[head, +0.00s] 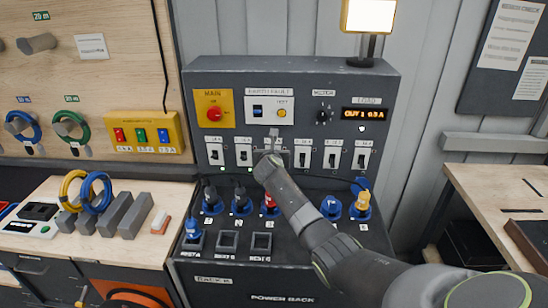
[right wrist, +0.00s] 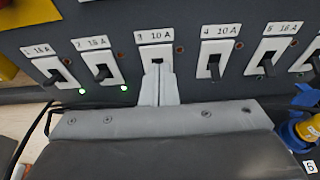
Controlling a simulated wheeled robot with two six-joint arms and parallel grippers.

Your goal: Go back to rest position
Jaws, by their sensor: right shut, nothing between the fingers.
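My right gripper (head: 273,140) is at the row of breakers on the dark power rack (head: 290,72). Its fingers are shut with nothing between them. In the right wrist view the closed fingertips (right wrist: 158,72) are right at breaker 3 (right wrist: 151,38), labelled 10 A, and cover part of its switch; I cannot tell whether they touch it. Breaker 2 (right wrist: 100,68) is to the left and breaker 4 (right wrist: 214,62) to the right. Green lamps glow by breakers 1 and 2; the spot by breaker 3 is hidden. My left gripper is not in view.
Blue, red and yellow plugs (head: 362,203) stand on the sloped panel below the breakers, close to my right arm. A yellow lamp (head: 369,14) tops the rack. Wooden benches (head: 490,190) flank it; the left one holds cable coils (head: 90,190) and grey blocks.

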